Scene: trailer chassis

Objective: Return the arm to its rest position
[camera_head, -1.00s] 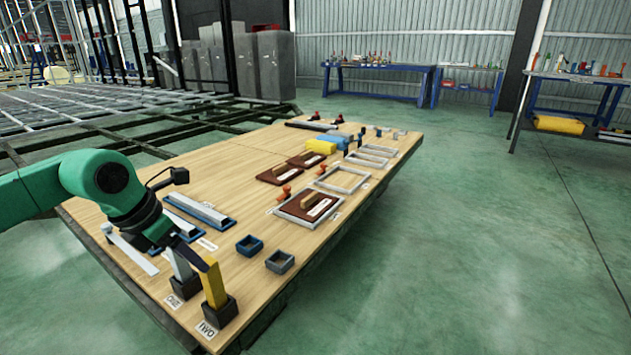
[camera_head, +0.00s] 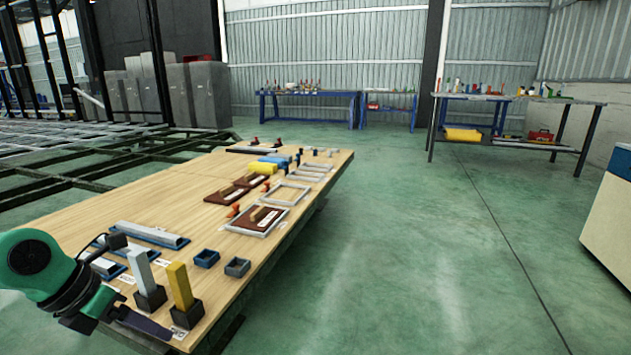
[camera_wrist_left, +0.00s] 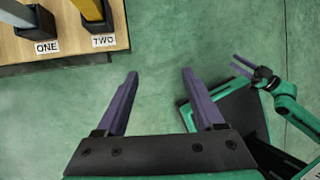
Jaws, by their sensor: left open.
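My left gripper (camera_head: 150,326) is low at the left of the head view, just off the table's near edge. In the left wrist view its two purple fingers (camera_wrist_left: 160,74) are apart with only green floor between them. The yellow bar (camera_head: 180,286) stands upright in a dark holder by the TWO label (camera_wrist_left: 104,41). The pale grey bar (camera_head: 140,271) stands upright in a holder by the ONE label (camera_wrist_left: 46,47). Both are apart from the fingers. My right gripper (camera_wrist_left: 243,67) shows at the right of the left wrist view, its fingers apart and empty.
The wooden table (camera_head: 170,199) carries two small bins (camera_head: 206,258), frames (camera_head: 287,194), brown plates and blue-edged trays. The trailer chassis (camera_head: 60,180) lies beyond its left side. Green floor right of the table is open, with a white-and-blue cabinet (camera_head: 612,225) at far right.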

